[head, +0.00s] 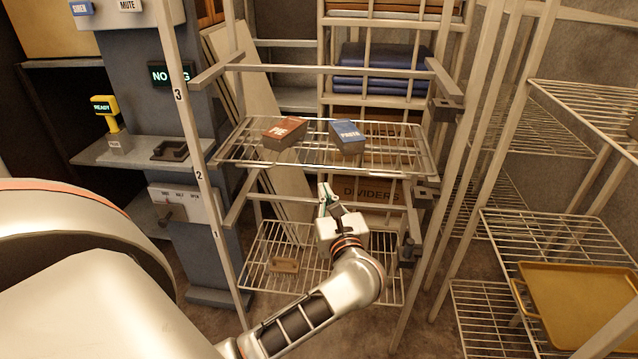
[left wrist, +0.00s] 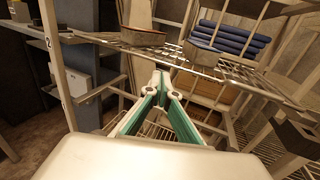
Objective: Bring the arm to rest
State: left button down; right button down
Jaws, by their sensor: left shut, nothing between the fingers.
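My left arm comes in from the lower left in the head view. Its gripper (head: 325,192) is in front of the wire rack, below the middle shelf and above the lower shelf. The fingers are shut with nothing between them; the left wrist view shows the green-sided fingers (left wrist: 161,80) meeting at the tips. Above the gripper, on the middle wire shelf (head: 250,160), lie a red box (head: 284,133) and a blue box (head: 347,136). The gripper is apart from both. My right gripper is not in view.
The rack's posts and rails stand close around the gripper. A small tan block (head: 283,265) lies on the lower shelf. A yellow tray (head: 580,300) sits on the right rack. A yellow scanner-like device (head: 105,112) stands on the left ledge. Folded blue items (head: 380,70) are behind.

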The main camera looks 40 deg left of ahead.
pick_arm(q)
jog(key=v, duration=0.5)
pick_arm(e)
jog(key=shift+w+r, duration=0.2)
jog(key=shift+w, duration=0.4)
pick_arm(q)
jog(key=shift+s+d, duration=0.1)
